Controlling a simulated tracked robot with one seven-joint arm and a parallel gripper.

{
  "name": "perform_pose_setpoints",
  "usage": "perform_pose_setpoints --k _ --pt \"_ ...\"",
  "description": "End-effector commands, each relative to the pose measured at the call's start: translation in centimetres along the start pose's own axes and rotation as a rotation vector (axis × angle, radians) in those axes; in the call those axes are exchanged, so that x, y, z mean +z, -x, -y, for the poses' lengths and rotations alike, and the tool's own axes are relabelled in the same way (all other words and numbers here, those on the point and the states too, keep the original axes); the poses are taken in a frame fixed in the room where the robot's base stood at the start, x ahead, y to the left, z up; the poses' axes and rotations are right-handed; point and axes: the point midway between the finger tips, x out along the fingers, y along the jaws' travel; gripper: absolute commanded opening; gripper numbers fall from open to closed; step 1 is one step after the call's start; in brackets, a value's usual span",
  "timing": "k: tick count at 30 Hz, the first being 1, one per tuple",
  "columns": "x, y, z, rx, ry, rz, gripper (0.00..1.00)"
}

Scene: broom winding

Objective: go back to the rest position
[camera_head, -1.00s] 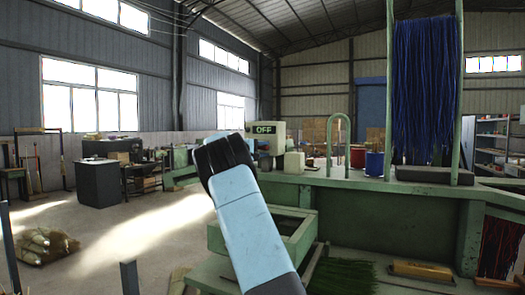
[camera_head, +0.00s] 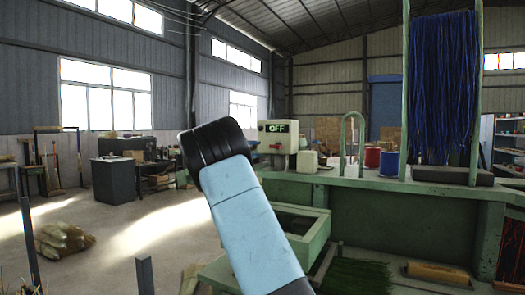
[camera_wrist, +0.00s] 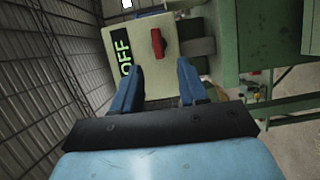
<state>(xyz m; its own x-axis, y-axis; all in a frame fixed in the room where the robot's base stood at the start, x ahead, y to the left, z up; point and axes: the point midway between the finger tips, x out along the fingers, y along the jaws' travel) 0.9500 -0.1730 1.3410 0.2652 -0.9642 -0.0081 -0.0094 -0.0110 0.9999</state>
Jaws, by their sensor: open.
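My gripper (camera_wrist: 156,84) shows in the wrist view with its two blue fingers apart and nothing between them. Ahead of the fingers is a cream control box (camera_wrist: 135,50) with a dark panel reading OFF in green and a red switch (camera_wrist: 158,43). In the head view the same control box (camera_head: 273,145) stands on the green bench, just right of my arm's black joint. My blue arm rises through the middle of the head view. My gripper's fingers are hidden there.
The green workbench (camera_head: 365,188) fills the right side, with blue bristle strands (camera_head: 443,85) hanging in a frame, a red spool (camera_head: 372,157) and a blue spool (camera_head: 389,162). A bundle (camera_head: 64,240) lies on the floor at left. Open floor lies between the bench and the dark cabinet (camera_head: 117,182).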

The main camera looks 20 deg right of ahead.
Motion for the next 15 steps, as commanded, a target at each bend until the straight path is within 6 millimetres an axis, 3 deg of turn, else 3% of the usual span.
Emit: perform_pose_setpoints --k 5,15 --pt "-0.01 1.15 0.02 0.000 0.000 -0.001 0.43" --pt "0.00 1.25 0.04 0.000 0.000 0.000 0.43"
